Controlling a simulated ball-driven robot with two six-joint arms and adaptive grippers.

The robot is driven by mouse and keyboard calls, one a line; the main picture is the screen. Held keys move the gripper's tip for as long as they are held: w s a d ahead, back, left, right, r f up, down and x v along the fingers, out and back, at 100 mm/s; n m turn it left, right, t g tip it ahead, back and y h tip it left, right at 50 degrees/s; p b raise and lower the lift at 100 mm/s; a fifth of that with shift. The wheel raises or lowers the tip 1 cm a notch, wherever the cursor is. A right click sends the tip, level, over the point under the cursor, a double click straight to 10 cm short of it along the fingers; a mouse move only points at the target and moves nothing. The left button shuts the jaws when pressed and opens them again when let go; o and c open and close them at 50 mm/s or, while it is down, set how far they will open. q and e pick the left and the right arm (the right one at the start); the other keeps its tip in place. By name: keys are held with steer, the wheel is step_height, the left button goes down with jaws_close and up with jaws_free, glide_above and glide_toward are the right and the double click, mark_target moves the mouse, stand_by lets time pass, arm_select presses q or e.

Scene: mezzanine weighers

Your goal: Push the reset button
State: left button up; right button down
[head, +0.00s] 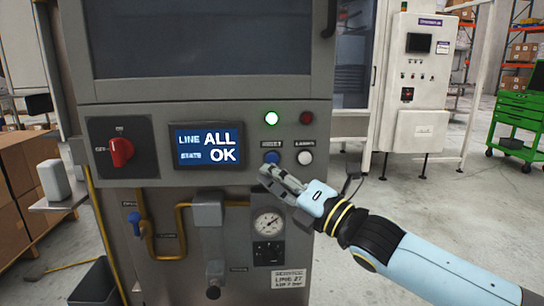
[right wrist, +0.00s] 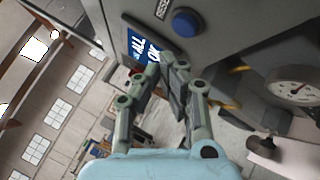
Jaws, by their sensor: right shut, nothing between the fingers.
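A round blue button (head: 271,157) sits on the grey machine panel, with a small label above it that is too small to read surely. It also shows in the right wrist view (right wrist: 186,22). A white button (head: 305,158) is just to its right. In the right wrist view the fingertips (right wrist: 163,60) appear apart from the blue button. My left gripper is not in view.
A screen (head: 208,147) reads "LINE STATE ALL OK". A green lamp (head: 271,118) is lit beside a dark red one (head: 307,118). A red rotary switch (head: 121,152) is at left. A pressure gauge (head: 268,223) and yellow pipes (head: 183,230) sit below the panel.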

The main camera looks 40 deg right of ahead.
steer(key=s+a, duration=0.1)
steer(key=s+p, duration=0.1)
steer(key=s, duration=0.1)
steer(key=shift+a, duration=0.4)
stand_by(0.5)
steer(key=s+d+f+m+g+h+b, duration=0.1)
steer(key=s+f+m+g+h, duration=0.2)
steer(key=f, duration=1)
steer(key=s+d+f+m+g, duration=0.2)
steer(key=s+f+m, duration=0.2)
steer(key=f, duration=0.8)
steer(key=s+d+f+m+g+h+b, duration=0.1)
steer(key=s+f+m+g+h, duration=0.2)
steer(key=f, duration=1)
steer(key=s+a+f+m+g, duration=0.1)
steer(key=s+f+m+g, duration=0.5)
steer(key=s+f, duration=0.9)
steer(key=s+f+m+g, duration=0.2)
steer(key=s+m, duration=0.3)
steer(key=s, duration=0.5)
steer(key=s+a+f+m+g, duration=0.1)
steer(key=s+f+m+g, duration=0.2)
steer(key=s, duration=0.7)
steer(key=shift+a+f+m+y+b, duration=0.25)
steer(key=shift+f+m+b, duration=0.2)
steer(key=shift+m, duration=0.95)
